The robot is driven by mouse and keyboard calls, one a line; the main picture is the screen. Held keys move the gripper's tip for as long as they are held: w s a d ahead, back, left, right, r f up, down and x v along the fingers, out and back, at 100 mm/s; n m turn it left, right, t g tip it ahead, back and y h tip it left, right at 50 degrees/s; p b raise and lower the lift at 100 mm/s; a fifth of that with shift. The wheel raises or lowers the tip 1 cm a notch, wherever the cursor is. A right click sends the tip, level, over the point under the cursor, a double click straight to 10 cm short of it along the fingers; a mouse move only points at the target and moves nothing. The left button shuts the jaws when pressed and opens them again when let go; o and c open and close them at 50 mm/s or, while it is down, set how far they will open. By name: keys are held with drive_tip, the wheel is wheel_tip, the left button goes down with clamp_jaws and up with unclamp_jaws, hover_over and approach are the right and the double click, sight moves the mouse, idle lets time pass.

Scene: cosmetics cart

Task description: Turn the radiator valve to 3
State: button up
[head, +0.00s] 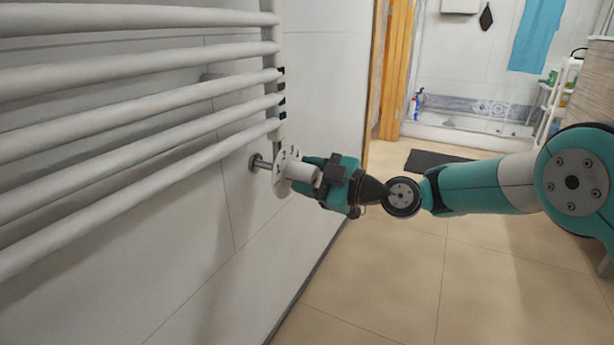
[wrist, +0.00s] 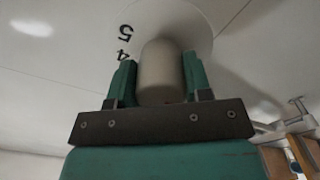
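The radiator valve has a pale grey knob (wrist: 162,72) in front of a round white dial plate (head: 282,168), at the lower end of the towel radiator. In the wrist view the digits 5 and 4 show on the plate (wrist: 185,20), up and left of the knob; other marks are hidden or too small to read. My gripper (head: 303,172) reaches the knob from the right. Its two green fingers (wrist: 160,78) lie on either side of the knob and appear to touch it. The pointer and the current setting cannot be made out.
The white radiator (head: 130,105) fills the upper left, close above the valve. A short metal pipe stub (head: 258,163) joins the valve to the tiled wall. A dark mat (head: 432,160) lies near the shower.

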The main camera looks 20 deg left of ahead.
drive_tip(key=c, duration=0.3)
drive_tip(key=m+p, duration=0.3)
drive_tip(key=m, duration=0.2)
drive_tip(key=shift+r+m, duration=0.1)
drive_tip(key=shift+m, duration=0.2)
drive_tip(key=m+p, duration=0.4)
drive_tip(key=m, duration=0.2)
drive_tip(key=shift+s, duration=0.15)
drive_tip(key=m+p, duration=0.3)
drive_tip(key=m, duration=0.3)
drive_tip(key=shift+m+p, duration=0.3)
drive_tip(key=m+p, duration=0.2)
drive_tip(key=m, duration=0.3)
drive_tip(key=shift+m, duration=0.3)
